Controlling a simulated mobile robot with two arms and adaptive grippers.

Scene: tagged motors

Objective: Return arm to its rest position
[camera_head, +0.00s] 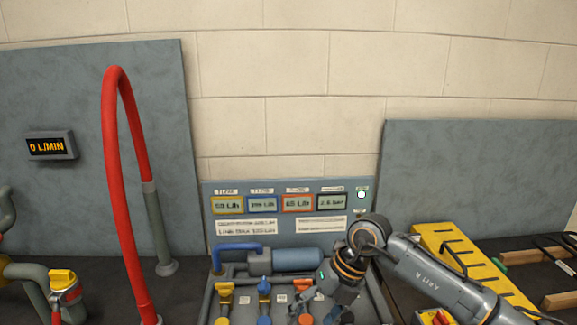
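My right arm (428,274) reaches in from the lower right, over the front of the panel with valves. Its wrist bends down, and my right gripper (318,302) points down and left beside the orange valve handle (303,287). The gripper is small and dark against the panel, so I cannot tell whether its fingers are open or shut, or whether they touch anything. My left arm and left gripper are not in view.
A panel (290,240) with several small displays stands at the back centre. A blue-grey cylinder (298,260) and yellow and blue valve handles sit before it. A red hose (118,180) arches at left near a flow display (50,146). A yellow rack (465,262) lies at right.

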